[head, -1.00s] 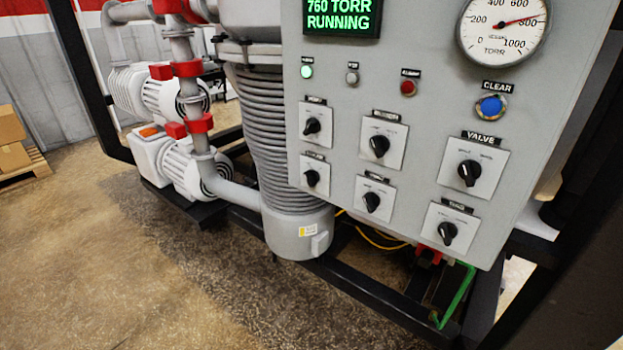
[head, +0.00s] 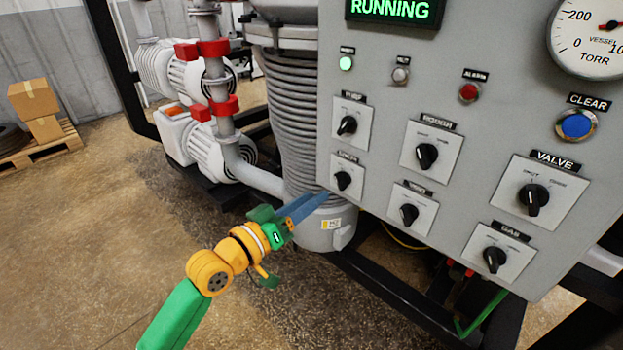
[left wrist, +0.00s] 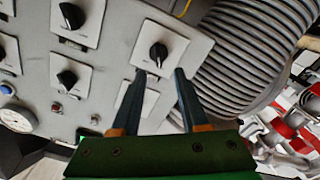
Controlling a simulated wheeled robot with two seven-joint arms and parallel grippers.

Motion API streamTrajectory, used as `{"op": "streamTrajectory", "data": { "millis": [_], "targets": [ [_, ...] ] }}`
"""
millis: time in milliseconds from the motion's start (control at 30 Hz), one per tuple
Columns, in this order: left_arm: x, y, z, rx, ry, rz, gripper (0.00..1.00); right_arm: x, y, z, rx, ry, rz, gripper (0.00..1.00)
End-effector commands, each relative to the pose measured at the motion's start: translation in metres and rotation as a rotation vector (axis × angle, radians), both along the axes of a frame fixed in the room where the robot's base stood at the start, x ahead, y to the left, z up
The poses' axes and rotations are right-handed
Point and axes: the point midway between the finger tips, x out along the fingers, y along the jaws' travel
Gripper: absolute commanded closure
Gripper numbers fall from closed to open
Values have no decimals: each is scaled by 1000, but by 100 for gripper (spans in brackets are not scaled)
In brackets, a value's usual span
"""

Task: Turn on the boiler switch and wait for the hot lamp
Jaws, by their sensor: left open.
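My left gripper (head: 317,197) is open and empty, its blue fingers pointing at the lower-left knob (head: 344,180) of the grey panel. In the left wrist view this black knob (left wrist: 158,55) shows between and just beyond the two fingertips (left wrist: 160,72), on its pale plate. No contact shows. The labels over the small left knobs are too blurred to read surely, so I cannot tell which is the boiler switch. A small grey-white lamp (head: 400,75) looks unlit; its label is hard to read. A lamp to its left (head: 346,63) glows green. My right gripper is not in view.
The panel also has several other knobs, a red alarm lamp (head: 469,92), a blue CLEAR button (head: 576,124) and a gauge (head: 592,38). A ribbed grey column (head: 292,120) stands left of the panel, close to my left gripper. Open floor lies at the left.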

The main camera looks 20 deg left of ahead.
Motion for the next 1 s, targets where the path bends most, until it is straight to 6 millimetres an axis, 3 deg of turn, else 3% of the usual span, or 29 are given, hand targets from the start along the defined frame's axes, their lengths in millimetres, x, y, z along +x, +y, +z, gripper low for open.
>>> {"op": "streamTrajectory", "data": {
  "millis": [300,600,767,1000],
  "targets": [
    [54,-20,1,-2,-1,0,56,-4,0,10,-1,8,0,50],
    [61,-23,-1,1,1,0,56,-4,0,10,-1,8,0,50],
    [61,-23,-1,1,1,0,97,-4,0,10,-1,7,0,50],
    [61,-23,-1,2,1,0,100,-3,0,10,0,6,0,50]
  ]
}}
